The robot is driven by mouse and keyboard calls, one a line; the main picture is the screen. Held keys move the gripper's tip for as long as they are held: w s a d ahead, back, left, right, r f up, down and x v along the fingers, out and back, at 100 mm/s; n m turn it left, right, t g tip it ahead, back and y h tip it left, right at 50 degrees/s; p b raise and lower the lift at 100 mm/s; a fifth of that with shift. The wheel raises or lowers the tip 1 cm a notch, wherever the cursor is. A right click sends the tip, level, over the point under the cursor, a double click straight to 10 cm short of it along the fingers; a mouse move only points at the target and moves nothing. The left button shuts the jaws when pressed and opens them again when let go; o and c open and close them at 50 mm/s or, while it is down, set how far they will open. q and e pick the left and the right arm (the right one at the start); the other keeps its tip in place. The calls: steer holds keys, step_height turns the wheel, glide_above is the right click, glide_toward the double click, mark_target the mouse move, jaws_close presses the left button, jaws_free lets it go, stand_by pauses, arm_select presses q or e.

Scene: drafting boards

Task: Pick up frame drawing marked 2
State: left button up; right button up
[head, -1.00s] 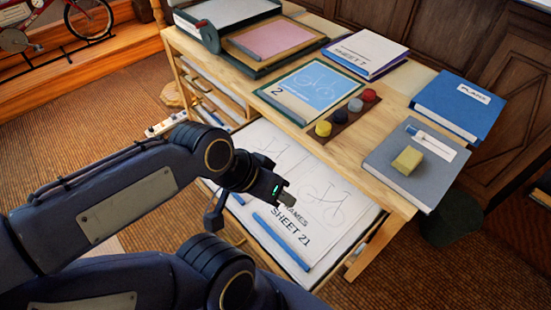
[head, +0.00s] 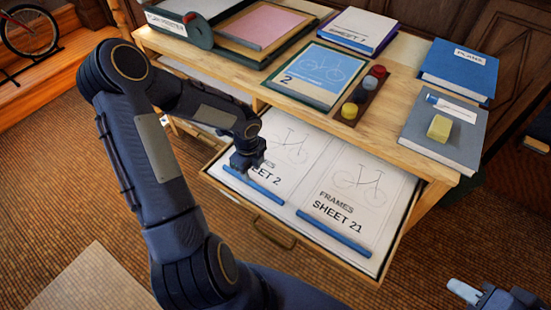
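A white sheet (head: 287,150) with a bicycle-frame drawing lies in the left half of the open drawer (head: 376,270). Its lettering reads "SHEET 2", partly covered by my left gripper. To its right lies a similar sheet (head: 362,192) marked "FRAMES SHEET 21". A blue bar lies along the front of each: the left bar (head: 262,190) and the right bar (head: 335,233). My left gripper (head: 240,171) points down at the left sheet's front left part, close to the left bar. Its fingers are too dark to tell open or shut. My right gripper (head: 465,291) shows only partly at the lower right.
On the desktop above stand a blue bicycle picture marked "2" (head: 322,71), a holder with yellow, grey and red pots (head: 363,92), a pink board (head: 262,26), a "SHEET 7" folder (head: 358,28), a blue binder (head: 460,65) and a grey book (head: 460,140) bearing a yellow block (head: 439,128).

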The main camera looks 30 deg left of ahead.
mark_target(252, 183)
arm_select(q)
step_height(252, 183, down, 7)
steer(key=shift+a+r+b, duration=0.15)
steer(key=shift+b, duration=0.2)
jaws_close()
